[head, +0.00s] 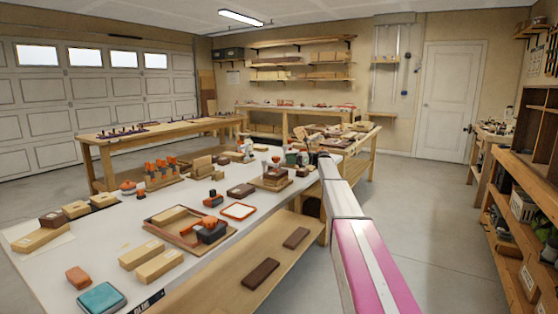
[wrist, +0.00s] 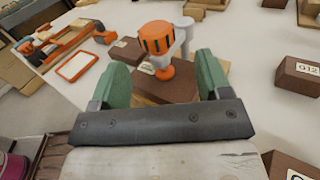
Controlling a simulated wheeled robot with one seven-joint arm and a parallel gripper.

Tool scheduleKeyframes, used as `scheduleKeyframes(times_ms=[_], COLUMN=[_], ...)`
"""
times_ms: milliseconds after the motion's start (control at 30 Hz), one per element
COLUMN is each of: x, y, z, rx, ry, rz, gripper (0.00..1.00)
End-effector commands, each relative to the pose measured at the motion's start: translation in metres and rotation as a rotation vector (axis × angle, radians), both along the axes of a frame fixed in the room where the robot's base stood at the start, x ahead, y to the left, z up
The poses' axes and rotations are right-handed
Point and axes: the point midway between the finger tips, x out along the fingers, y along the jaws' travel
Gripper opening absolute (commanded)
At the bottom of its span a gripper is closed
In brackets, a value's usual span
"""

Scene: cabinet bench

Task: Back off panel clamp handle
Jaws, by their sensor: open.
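The panel clamp handle (wrist: 157,38) is an orange knob with dark grooves in the wrist view. It is held by a light grey arm and post (wrist: 186,33), with a small orange foot below it over a brown block (wrist: 172,90). In the head view the clamp's block sits on a wooden base (head: 270,185) on the white bench. My gripper (wrist: 160,72) has two green fingers spread on either side of the clamp area, with the handle ahead of them. I see no clear contact. In the head view my gripper (head: 298,157) is small and partly hidden by my arm.
An orange-rimmed white tray (head: 238,211) and a wooden tray (head: 190,228) with blocks lie nearer on the bench. A brown block labelled G12 (wrist: 298,76) sits right of my gripper in the wrist view. The floor right of the bench is clear.

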Motion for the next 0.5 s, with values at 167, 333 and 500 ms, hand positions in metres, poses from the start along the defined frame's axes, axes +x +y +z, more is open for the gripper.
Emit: scheduleKeyframes(times_ms=[167,333,500], x=[-0.043,-0.067,-0.077], y=[0.012,0.008,0.001], z=[0.001,0.002,0.003], rx=[-0.001,0.001,0.002], ry=[-0.001,-0.002,-0.003], rz=[-0.298,-0.552,-0.694], gripper=[0.71,0.71,0.71])
